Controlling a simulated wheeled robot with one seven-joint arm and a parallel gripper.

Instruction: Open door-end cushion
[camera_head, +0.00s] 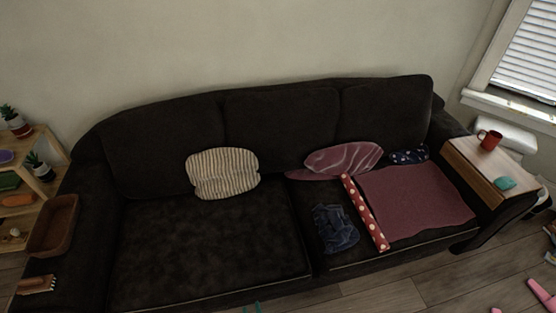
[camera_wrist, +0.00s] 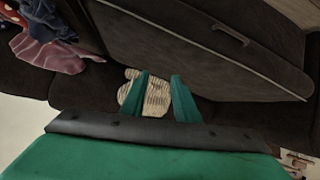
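The dark sofa has two seat cushions, a left one (camera_head: 205,245) and a right one (camera_head: 340,263); both look flat and down in the head view. No door shows, so I cannot tell which is the door end. In the wrist view, a dark panel with pale piping (camera_wrist: 185,50) fills the upper part, with a dark handle (camera_wrist: 231,34) on it. My gripper (camera_wrist: 160,75) has two green fingers, apart with nothing held between them. Its green tips (camera_head: 255,307) barely show at the bottom of the head view, in front of the left cushion.
A striped pillow (camera_head: 222,174) lies at the back of the left cushion. The right cushion bears a pink cloth (camera_head: 415,200), a polka-dot roll (camera_head: 365,213) and dark-blue clothing (camera_head: 335,228). A brown tray (camera_head: 52,227) and a brush (camera_head: 36,285) lie on the left arm.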

